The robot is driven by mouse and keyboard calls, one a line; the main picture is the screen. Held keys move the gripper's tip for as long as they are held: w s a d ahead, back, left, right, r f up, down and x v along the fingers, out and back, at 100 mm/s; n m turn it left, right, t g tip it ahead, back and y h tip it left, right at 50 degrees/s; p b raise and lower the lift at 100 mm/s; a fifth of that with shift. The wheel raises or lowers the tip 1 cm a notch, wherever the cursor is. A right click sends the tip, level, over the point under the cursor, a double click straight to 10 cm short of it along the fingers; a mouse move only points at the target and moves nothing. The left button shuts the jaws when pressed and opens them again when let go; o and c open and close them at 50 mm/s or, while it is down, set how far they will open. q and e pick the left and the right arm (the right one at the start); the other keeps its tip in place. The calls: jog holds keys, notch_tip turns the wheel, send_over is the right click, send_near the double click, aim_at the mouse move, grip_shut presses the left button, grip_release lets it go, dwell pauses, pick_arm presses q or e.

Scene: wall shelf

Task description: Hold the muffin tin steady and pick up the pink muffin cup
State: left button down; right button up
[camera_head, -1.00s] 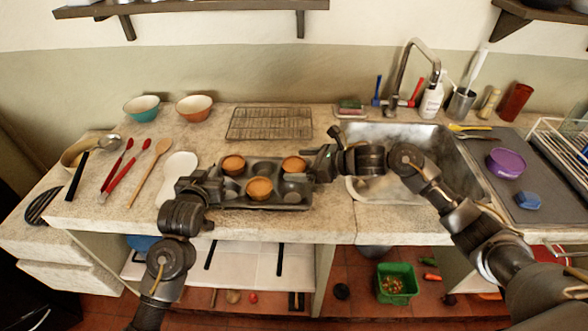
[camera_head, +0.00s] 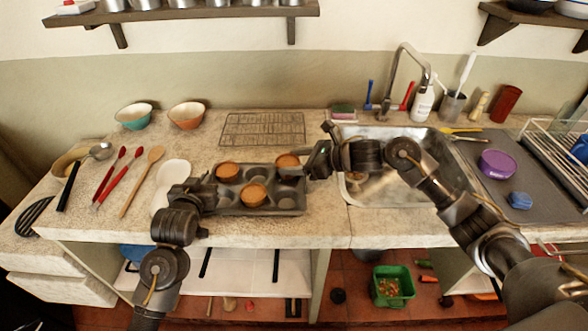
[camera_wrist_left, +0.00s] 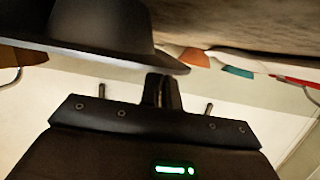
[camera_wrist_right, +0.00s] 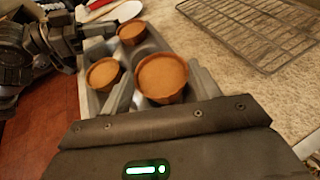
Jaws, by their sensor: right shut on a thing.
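The dark grey muffin tin (camera_head: 287,204) sits on the counter's front part with three orange-brown filled cups: back left (camera_head: 228,171), front middle (camera_head: 253,195) and back right (camera_head: 288,160). None looks clearly pink. My right gripper (camera_head: 300,167) is shut on the back-right cup, the largest one in the right wrist view (camera_wrist_right: 162,78). I cannot tell if it is clear of its hollow. My left gripper (camera_head: 213,189) is at the tin's left end. In the left wrist view its fingers (camera_wrist_left: 162,90) are close together at the tin's rim (camera_wrist_left: 115,45).
A wire rack (camera_head: 262,128) lies behind the tin. The sink (camera_head: 390,190) is to the right. Two bowls, including a teal one (camera_head: 134,116), stand at the back left. A white spoon rest (camera_head: 171,180) and red-handled utensils lie left of the tin.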

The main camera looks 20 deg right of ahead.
aim_at(295, 163)
notch_tip(295, 163, up, 7)
jog(key=shift+r, duration=0.1)
pick_arm(q)
jog(key=c, duration=1.6)
grip_release()
jog(key=shift+o, duration=0.2)
jog(key=v, duration=1.2)
jog(key=shift+a, duration=0.1)
pick_arm(e)
jog(key=shift+a, duration=0.1)
